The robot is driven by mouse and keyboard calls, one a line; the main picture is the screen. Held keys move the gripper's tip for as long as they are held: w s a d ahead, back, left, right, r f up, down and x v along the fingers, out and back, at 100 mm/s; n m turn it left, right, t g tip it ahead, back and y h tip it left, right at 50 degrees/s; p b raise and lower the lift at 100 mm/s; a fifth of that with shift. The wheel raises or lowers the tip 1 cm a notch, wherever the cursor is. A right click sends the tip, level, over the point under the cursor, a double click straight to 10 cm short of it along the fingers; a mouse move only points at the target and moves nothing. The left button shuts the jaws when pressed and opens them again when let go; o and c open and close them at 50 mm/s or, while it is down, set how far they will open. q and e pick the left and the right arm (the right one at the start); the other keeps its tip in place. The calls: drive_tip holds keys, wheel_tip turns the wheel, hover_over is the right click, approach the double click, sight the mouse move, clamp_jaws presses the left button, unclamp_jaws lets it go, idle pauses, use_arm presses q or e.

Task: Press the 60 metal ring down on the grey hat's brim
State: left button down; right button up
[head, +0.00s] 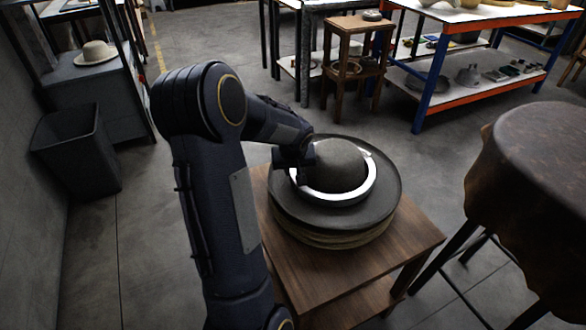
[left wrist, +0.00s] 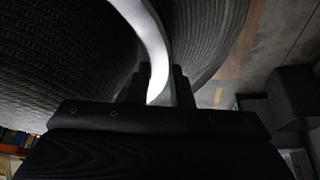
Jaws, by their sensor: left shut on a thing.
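The grey hat (head: 335,163) sits on a round stack on a wooden stand, its domed crown up. The bright metal ring (head: 352,196) lies around the crown, over the dark brim (head: 300,219). My left gripper (head: 296,178) is at the ring's left side. In the left wrist view the gripper (left wrist: 158,92) is shut on the ring (left wrist: 150,45), with the ribbed crown (left wrist: 60,70) to the left and the brim (left wrist: 206,35) to the right. Whether the ring touches the brim all round I cannot tell. My right gripper does not show.
The wooden stand (head: 406,238) has bare top at its front right corner. A brown-covered round table (head: 530,160) stands at the right. A small wooden stool (head: 352,60) and a blue-orange shelf (head: 430,90) are behind. A dark bin (head: 75,150) stands at the left.

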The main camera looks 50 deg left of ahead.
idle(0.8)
use_arm(q)
drive_tip(key=shift+w+r+p, duration=0.1)
drive_tip(key=shift+r+p, duration=0.55)
drive_tip(key=shift+r, duration=0.35)
wheel_tip(320, 180, up, 12)
drive_tip(key=p, duration=0.7)
drive_tip(key=shift+f, duration=0.2)
idle(0.4)
